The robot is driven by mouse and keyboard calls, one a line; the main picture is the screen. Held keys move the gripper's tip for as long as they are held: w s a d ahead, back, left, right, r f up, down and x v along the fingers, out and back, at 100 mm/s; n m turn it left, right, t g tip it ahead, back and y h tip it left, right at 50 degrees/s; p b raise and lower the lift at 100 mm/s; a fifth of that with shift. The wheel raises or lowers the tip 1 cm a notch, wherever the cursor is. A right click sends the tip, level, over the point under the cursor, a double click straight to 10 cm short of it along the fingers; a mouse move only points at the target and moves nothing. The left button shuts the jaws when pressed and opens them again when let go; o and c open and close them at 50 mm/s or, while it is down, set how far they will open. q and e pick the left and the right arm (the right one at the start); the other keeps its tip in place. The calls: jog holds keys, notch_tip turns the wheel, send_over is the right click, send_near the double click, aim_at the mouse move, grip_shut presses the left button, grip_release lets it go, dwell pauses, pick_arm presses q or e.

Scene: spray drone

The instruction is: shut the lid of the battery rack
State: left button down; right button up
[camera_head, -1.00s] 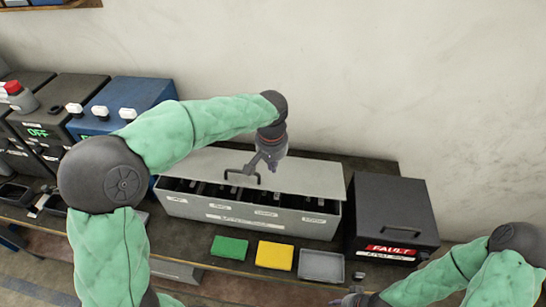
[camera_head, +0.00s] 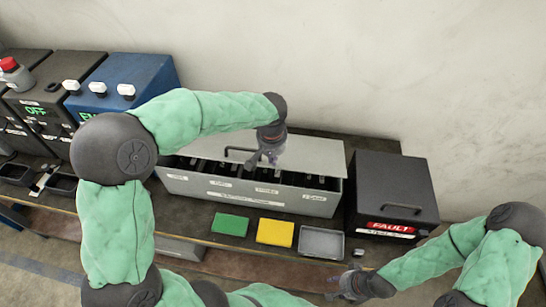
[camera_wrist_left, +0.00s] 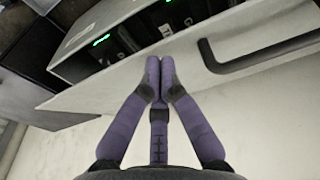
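The battery rack (camera_head: 245,190) is a long grey box with labels on its front. Its pale lid (camera_head: 312,155) stands partly open from the back, and dark slots show along the front. A black bar handle (camera_head: 232,153) is on the lid; it also shows in the left wrist view (camera_wrist_left: 262,58). My left gripper (camera_head: 252,164) is over the lid beside the handle. In the left wrist view its fingertips (camera_wrist_left: 160,68) are together and empty, over the lid panel near its edge; contact is unclear. My right gripper (camera_head: 343,283) is low at the front, away from the rack; its fingers are too small to judge.
A green tray (camera_head: 230,224), a yellow tray (camera_head: 275,232) and a grey tray (camera_head: 321,242) lie before the rack. A black FAULT box (camera_head: 393,190) stands close on its right. A blue unit (camera_head: 120,85) and dark units stand at left. A pale wall is behind.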

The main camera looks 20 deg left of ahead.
pick_arm(q)
notch_tip(320, 180, down, 8)
jog(key=s+t+b, duration=0.2)
jog(key=b, duration=1.1)
jog(key=shift+s+d+f+t+y, duration=0.2)
jog(key=shift+s+d+t+y, duration=0.1)
jog(key=shift+d+y, duration=0.1)
jog(key=shift+a+r, duration=0.1)
jog(key=shift+r, duration=0.05)
jog(key=p+v, duration=0.5)
jog(key=v, duration=0.8)
jog(key=shift+r, duration=0.25)
jog(key=shift+w, duration=0.1)
